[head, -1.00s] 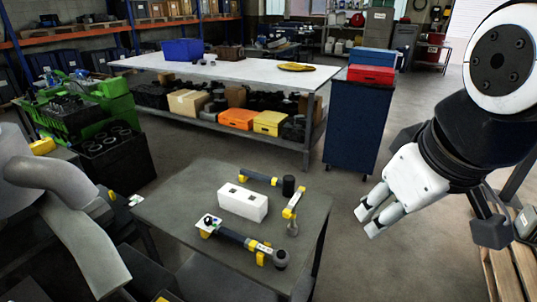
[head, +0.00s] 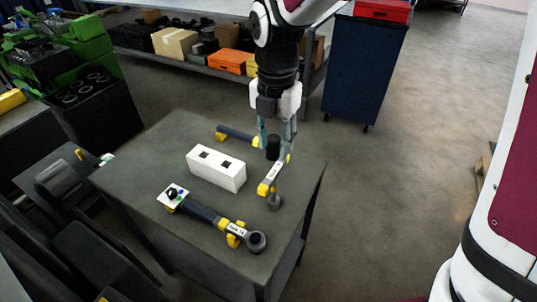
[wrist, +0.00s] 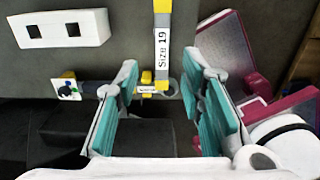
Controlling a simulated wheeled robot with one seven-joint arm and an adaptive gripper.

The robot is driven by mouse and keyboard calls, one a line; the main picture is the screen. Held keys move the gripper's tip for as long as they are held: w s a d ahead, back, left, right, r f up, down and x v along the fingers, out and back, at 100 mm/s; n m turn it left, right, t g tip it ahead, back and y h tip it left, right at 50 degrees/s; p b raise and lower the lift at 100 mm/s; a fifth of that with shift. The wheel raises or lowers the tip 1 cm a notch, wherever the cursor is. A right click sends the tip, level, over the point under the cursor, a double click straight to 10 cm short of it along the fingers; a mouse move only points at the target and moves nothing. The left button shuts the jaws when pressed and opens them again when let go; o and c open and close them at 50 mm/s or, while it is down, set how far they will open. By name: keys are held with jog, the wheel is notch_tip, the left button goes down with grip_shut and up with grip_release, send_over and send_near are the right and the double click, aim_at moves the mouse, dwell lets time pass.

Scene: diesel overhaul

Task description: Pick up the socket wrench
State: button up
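Several tools lie in yellow holders on a dark grey table (head: 135,150). One has a white label reading "Size 19" (head: 275,173) and a grey cylindrical end; its label also shows in the wrist view (wrist: 162,45). A long dark-handled tool (head: 203,211) with a round head lies along the front. A third dark tool (head: 235,134) lies behind, with a black cylinder at its right end. I cannot tell which is the socket wrench. My gripper (head: 277,152) points down over the table's right side, overlapping the back tool. Its teal fingers (wrist: 163,65) are apart, with nothing seen held.
A white block (head: 216,168) with two square holes stands mid-table, left of the "Size 19" tool. A white card (head: 172,195) with a black knob sits at the front tool's left end. A blue cabinet (head: 363,75) stands behind right. Floor right of the table is clear.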

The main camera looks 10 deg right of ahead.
jog(key=p, duration=0.1)
send_over(274, 200)
jog(key=f, duration=1.3)
jog(key=shift+w+f, duration=0.1)
jog(key=shift+w, duration=0.25)
grip_shut()
